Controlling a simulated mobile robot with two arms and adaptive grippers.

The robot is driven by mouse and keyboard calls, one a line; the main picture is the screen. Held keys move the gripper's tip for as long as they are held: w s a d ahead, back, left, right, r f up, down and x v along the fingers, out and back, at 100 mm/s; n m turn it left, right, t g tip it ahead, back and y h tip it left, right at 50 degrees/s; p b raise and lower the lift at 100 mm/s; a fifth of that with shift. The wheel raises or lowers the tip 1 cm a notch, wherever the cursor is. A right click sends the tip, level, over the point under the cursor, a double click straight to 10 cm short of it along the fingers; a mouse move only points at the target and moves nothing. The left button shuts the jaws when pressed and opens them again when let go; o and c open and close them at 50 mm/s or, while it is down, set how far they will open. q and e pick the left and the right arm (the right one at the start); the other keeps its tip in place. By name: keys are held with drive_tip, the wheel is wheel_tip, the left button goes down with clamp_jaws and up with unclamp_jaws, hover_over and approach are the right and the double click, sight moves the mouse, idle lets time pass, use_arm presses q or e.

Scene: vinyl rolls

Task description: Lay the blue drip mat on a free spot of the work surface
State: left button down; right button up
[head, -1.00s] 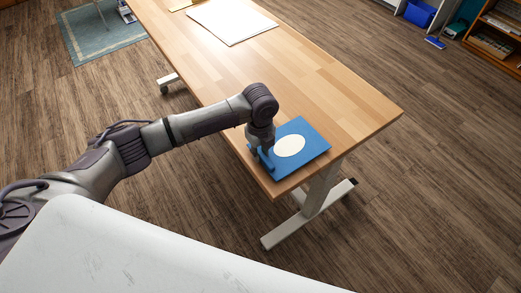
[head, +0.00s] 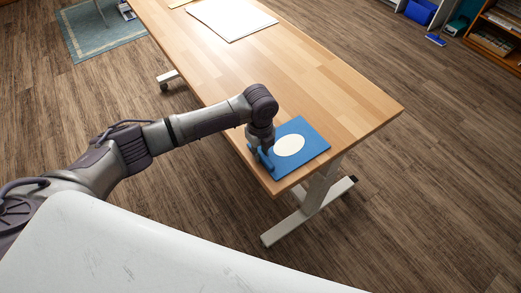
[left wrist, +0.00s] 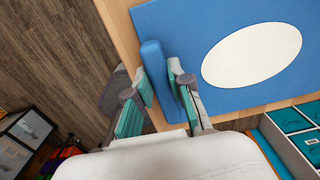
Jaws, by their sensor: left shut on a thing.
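The blue drip mat (head: 316,145) is a flat blue rectangle with a cream oval on it and a raised blue bar along one side. It appears to lie flat on the near end of the wooden work surface (head: 348,98), close to the edge. My left gripper (head: 262,155) is at the mat's left side. In the left wrist view, its teal-padded fingers (left wrist: 164,88) are shut on the raised bar of the mat (left wrist: 200,28). Whether the mat's underside fully touches the wood cannot be told. My right gripper is not in view.
White sheets (head: 232,20) lie farther up the work surface, with bare wood between them and the mat. A blue bin (head: 420,12) and a wooden shelf (head: 494,42) stand beyond, at the top right. A teal rug (head: 100,32) lies at the top left.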

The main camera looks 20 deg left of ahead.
use_arm(q)
drive_tip(key=shift+f, duration=0.1)
idle(0.4)
drive_tip(key=c, duration=1)
unclamp_jaws()
drive_tip(key=shift+o, duration=0.3)
drive_tip(key=o, duration=0.9)
drive_tip(key=shift+o, duration=0.2)
drive_tip(key=shift+s+r+p, duration=0.1)
drive_tip(key=shift+r+p, duration=4.45)
drive_tip(key=shift+p, duration=0.15)
